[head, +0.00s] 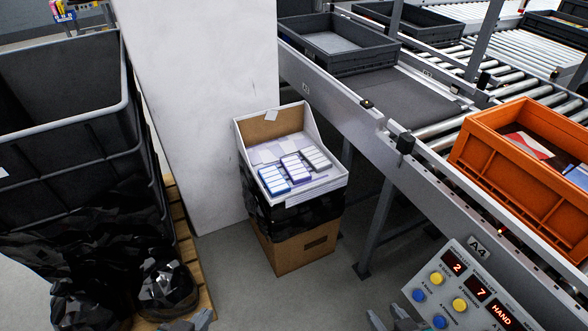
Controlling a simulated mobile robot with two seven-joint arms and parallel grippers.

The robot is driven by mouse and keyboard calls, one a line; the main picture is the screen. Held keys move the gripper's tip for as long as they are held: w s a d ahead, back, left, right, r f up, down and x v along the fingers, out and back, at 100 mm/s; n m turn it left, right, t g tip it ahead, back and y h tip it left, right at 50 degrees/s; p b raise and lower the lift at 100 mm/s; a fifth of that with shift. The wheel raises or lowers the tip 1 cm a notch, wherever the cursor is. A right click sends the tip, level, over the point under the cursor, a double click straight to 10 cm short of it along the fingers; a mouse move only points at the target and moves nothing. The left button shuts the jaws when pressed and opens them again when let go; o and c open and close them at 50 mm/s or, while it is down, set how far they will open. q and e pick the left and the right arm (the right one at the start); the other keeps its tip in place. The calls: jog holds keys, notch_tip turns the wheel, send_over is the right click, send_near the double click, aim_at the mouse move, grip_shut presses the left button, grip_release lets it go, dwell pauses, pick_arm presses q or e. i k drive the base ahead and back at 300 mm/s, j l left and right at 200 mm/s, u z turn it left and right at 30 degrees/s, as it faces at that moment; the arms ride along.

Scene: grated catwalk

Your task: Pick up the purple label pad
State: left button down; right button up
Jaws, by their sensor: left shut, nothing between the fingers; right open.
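A white open-front tray (318,187) sits on boxes in the middle of the head view. Small label pads lie in it in rows. The left row (273,180) looks blue, the middle row (297,168) looks purple, and the right row (316,158) looks grey-white. Paler lilac pads or sheets (265,155) lie behind them. My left gripper (192,323) is shut and empty at the bottom edge, mostly cut off, below and left of the tray. My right gripper (391,319) is open at the bottom edge, partly cut off, below and right of the tray. Both are apart from the pads.
A cardboard box (300,252) and black wrap support the tray. A white pillar (205,110) stands behind. A large dark bin (70,135) and black bags (165,287) are left. A conveyor (372,122) with an orange crate (500,150) and a control panel (462,292) are right.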

aim_at(296, 172)
jog(key=i+l+u, duration=0.15)
jog(key=i+u, duration=0.2)
jog(key=i, duration=0.15)
jog(key=i+l+u, duration=0.3)
jog(key=i, duration=0.15)
jog(key=i+l+u, duration=0.35)
jog(key=i, duration=0.1)
